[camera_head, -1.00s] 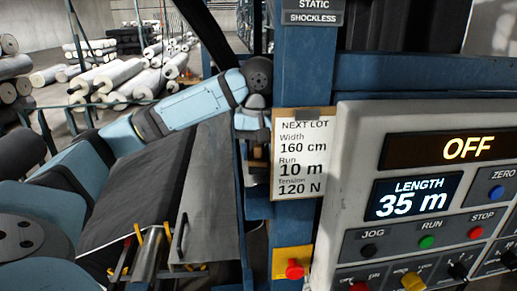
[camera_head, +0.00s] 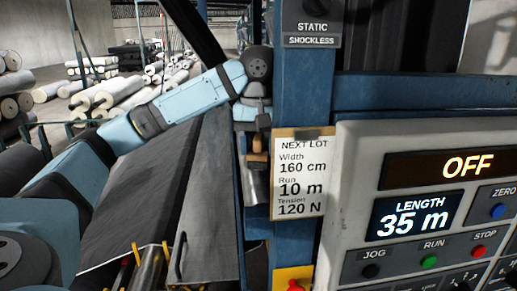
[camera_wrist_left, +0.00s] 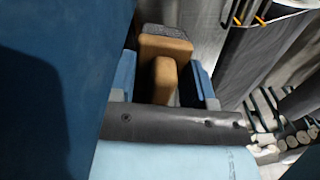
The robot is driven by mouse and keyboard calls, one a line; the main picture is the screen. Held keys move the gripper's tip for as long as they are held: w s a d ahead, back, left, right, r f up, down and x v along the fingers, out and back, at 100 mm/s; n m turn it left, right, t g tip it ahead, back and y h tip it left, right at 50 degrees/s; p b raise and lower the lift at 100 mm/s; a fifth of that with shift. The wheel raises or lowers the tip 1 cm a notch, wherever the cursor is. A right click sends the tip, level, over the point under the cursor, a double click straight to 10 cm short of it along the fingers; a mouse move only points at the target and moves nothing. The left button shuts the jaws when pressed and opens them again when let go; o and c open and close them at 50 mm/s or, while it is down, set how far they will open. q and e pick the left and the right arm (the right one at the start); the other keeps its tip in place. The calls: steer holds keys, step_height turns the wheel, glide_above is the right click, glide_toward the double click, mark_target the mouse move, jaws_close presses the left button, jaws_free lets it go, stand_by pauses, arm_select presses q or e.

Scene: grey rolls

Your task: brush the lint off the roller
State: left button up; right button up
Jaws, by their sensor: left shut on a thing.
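My left gripper (camera_head: 257,128) is at the blue post, just left of the lot sign, pointing down. It is shut on a tan wooden brush (camera_head: 257,158). In the left wrist view the brush (camera_wrist_left: 165,70) sits between the two blue fingers, its grey bristle end (camera_wrist_left: 167,31) at the far side. A grey, shiny, rounded surface (camera_head: 252,189) shows just below the brush in the head view. It may be the roller; most of it is hidden by the post and the dark panel. I cannot make out lint or whether the bristles touch it. My right gripper is not in view.
A control panel (camera_head: 366,150) reading OFF and 35 m stands at the right. A lot sign (camera_head: 300,205) hangs on the blue post (camera_head: 304,85). Dark sheet material (camera_head: 150,200) slopes at the left. Pale rolls (camera_head: 110,94) lie on the floor behind.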

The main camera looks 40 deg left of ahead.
mark_target(258, 136)
arm_select(q)
steer(key=shift+r, duration=1.55)
steer(key=shift+s+a+f, duration=0.1)
